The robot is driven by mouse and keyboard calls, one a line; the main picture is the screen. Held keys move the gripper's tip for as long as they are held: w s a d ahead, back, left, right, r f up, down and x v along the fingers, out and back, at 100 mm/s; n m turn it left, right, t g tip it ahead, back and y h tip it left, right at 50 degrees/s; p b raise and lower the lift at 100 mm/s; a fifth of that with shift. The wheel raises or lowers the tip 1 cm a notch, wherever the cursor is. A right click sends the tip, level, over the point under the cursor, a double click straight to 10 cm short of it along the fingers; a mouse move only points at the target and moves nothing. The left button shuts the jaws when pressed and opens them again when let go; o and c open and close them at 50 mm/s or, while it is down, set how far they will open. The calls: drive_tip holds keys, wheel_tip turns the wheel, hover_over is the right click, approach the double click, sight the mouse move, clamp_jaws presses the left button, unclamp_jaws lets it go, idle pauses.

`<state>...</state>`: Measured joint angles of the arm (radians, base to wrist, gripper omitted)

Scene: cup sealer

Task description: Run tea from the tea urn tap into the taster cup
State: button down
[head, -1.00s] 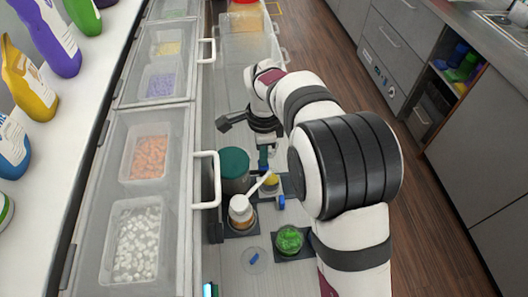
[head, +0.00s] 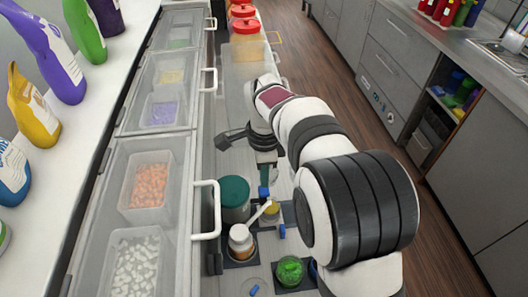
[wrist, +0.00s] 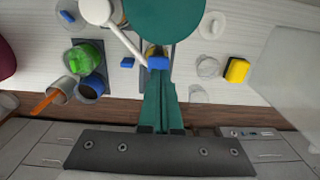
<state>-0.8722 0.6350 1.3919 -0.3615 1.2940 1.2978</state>
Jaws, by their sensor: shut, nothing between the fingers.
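The tea urn (head: 235,193) is a dark teal cylinder on the counter; its round top (wrist: 165,18) fills the top middle of the wrist view. A blue piece, seemingly its tap lever (head: 263,191), shows at its right side and in the wrist view (wrist: 158,62). A small vessel with yellow in it (head: 271,208), perhaps the taster cup, stands below the blue piece, partly hidden by it in the wrist view (wrist: 152,50). My gripper (wrist: 160,84) has teal fingers, shut and empty, with tips close to the blue piece; contact cannot be told.
A brown jar with a white top and handle (head: 240,238) stands before the urn. A green-filled cup (head: 290,270) is nearby. The wrist view shows a clear cup (wrist: 208,67) and a yellow block (wrist: 237,70) at right. Lidded food bins (head: 150,185) line the left.

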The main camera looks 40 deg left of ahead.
wheel_tip(320, 180, up, 11)
drive_tip(key=shift+a+f, duration=0.1)
idle(0.7)
drive_tip(key=d+r+n, duration=0.1)
drive_tip(key=d+r, duration=0.2)
drive_tip(key=d, duration=1.4)
drive_tip(key=s+d+f+n, duration=0.1)
drive_tip(key=s+d+f, duration=0.3)
drive_tip(key=s+d, duration=0.4)
drive_tip(key=s+d+f+n+y, duration=0.1)
drive_tip(key=s+d+f, duration=0.3)
drive_tip(key=s+d, duration=0.3)
drive_tip(key=shift+s+d+y, duration=0.3)
drive_tip(key=shift+s+d, duration=0.1)
drive_tip(key=shift+s, duration=0.85)
drive_tip(key=shift+f, duration=0.1)
